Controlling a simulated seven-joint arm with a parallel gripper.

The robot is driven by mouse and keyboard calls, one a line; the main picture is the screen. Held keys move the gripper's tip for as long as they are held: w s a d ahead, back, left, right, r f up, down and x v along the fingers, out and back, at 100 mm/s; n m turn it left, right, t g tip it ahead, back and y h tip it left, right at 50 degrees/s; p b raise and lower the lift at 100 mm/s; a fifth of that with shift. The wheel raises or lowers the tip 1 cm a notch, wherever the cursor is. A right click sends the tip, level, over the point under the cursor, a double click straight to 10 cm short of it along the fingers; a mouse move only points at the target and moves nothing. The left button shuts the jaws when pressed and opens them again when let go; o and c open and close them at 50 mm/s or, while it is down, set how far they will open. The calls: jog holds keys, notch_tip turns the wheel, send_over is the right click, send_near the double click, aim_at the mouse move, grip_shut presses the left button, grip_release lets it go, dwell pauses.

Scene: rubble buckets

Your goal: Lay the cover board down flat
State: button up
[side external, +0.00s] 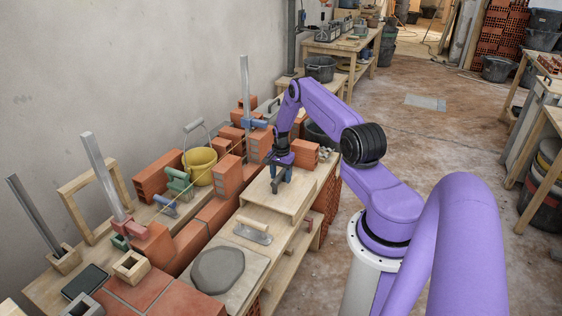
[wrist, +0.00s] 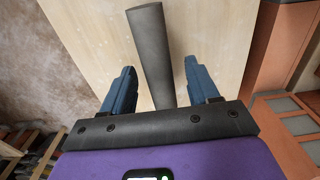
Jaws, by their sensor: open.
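The cover board (side external: 295,203) is a pale wooden panel at the front right of the bench in the side view. It looks level there; what lies under it is hidden. In the wrist view the board (wrist: 85,25) fills the middle, with a dark bar-shaped handle (wrist: 150,45) across it. My gripper (side external: 280,184) points down over the board. In the wrist view my gripper (wrist: 159,72) has its two blue fingers apart, one on each side of the handle. I cannot see a finger pressing on the handle.
Orange bricks (side external: 155,178) and a yellow bucket (side external: 200,166) stand behind the board. A trowel (side external: 253,232) and a grey mortar patch (side external: 218,269) lie in front of it. Upright metal bars (side external: 102,170) rise at the left.

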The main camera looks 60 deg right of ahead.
notch_tip(320, 180, up, 10)
jog(key=shift+r, duration=0.1)
jog(key=shift+w+a+r, duration=0.15)
jog(key=shift+r, duration=0.05)
jog(key=w+a+r+n, duration=0.4)
jog(key=a+r, duration=0.1)
jog(key=a, duration=0.3)
jog(key=s+a+r+n, duration=0.2)
jog(key=a+r+n, duration=0.35)
jog(key=a, duration=0.75)
jog(key=s+a+r+n, duration=0.1)
jog(key=a+r+n, duration=0.5)
jog(key=a, duration=0.8)
jog(key=s+a+r+n, duration=0.6)
jog(key=s+a, duration=0.3)
jog(key=s, duration=0.3)
jog(key=s+r+n, duration=0.2)
jog(key=s+n, duration=0.7)
jog(key=s, duration=0.7)
jog(key=shift+s+a, duration=0.25)
